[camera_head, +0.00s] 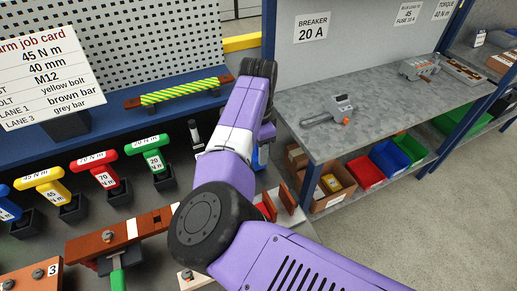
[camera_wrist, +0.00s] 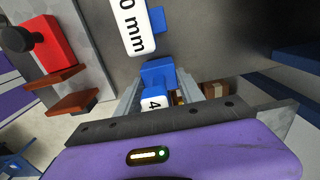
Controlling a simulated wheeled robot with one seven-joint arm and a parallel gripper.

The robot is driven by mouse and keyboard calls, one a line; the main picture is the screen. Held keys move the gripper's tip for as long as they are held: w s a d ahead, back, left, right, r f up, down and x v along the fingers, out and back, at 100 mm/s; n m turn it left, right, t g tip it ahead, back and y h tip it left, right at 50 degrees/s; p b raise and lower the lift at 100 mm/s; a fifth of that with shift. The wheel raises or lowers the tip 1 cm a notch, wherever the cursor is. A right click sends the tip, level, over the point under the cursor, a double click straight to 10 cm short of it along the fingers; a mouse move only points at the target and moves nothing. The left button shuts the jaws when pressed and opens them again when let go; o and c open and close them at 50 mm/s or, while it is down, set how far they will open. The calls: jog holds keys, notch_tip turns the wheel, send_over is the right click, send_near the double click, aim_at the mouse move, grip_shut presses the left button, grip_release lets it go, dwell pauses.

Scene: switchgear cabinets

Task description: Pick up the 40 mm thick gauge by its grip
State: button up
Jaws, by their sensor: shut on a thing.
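The blue gauge (camera_wrist: 157,74) is between the fingers of my gripper (camera_wrist: 172,92) in the wrist view. A white label on it shows a "4"; the rest of the label is hidden by my gripper. In the head view only a small blue part of the gauge (camera_head: 263,156) shows beside my wrist, and my fingertips are mostly hidden there. My gripper is shut on the blue gauge. I cannot tell whether the gauge touches the surface below.
A white label ending in "0 mm" (camera_wrist: 133,25) lies close by. A red block with brown bars (camera_wrist: 38,45) is at the left of the wrist view. Colored T-handled tools (camera_head: 97,172) stand left of my arm. A grey bench (camera_head: 375,105) is at the right.

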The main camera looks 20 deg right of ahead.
jog(key=shift+f, duration=0.5)
dwell(0.4)
jog(key=o, duration=1.5)
jog(key=shift+r+b, duration=0.9)
jog(key=shift+r, duration=3)
